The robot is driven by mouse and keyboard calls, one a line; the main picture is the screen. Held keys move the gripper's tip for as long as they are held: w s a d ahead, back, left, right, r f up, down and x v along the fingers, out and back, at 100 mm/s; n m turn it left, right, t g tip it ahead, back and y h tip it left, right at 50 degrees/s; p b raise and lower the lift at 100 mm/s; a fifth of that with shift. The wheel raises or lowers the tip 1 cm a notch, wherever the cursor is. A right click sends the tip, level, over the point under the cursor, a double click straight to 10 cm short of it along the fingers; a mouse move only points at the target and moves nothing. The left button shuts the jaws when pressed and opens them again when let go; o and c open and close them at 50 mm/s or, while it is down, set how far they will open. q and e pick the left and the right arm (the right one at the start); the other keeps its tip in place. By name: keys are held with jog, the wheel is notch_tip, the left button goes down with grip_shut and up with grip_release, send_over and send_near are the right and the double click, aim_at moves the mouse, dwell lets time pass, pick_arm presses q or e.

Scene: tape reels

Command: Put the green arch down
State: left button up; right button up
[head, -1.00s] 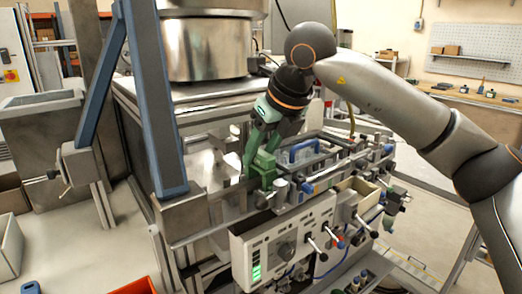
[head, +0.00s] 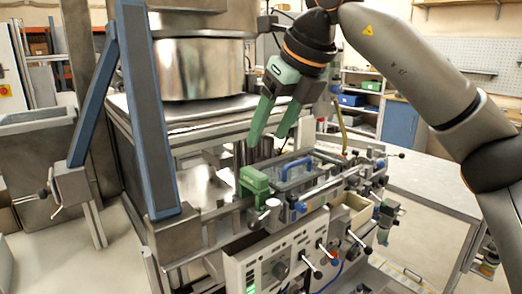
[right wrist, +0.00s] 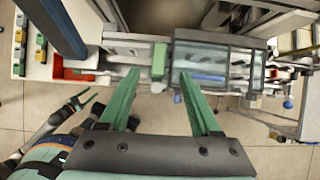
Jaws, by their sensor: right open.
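The green arch (head: 254,182) stands on the rail of the machine frame, left of the clear-sided box with the blue handle. It also shows in the right wrist view (right wrist: 159,62), beyond my fingertips. My right gripper (head: 266,140) is open and empty, with its two green fingers above the arch and apart from it. In the right wrist view its fingers (right wrist: 159,78) are spread wide, with the arch ahead between them. What seems to be my left gripper (right wrist: 84,101) shows at the left of the right wrist view, too small to tell its state.
The box with the blue handle (head: 297,172) is close to the right of the arch. A blue-grey post (head: 150,110) rises at the left. A metal drum (head: 198,68) stands behind. Clamps and knobs line the front rail.

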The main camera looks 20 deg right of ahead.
jog(key=v, duration=0.2)
jog(key=shift+s+r, duration=0.2)
jog(key=shift+r, duration=0.1)
dwell(1.4)
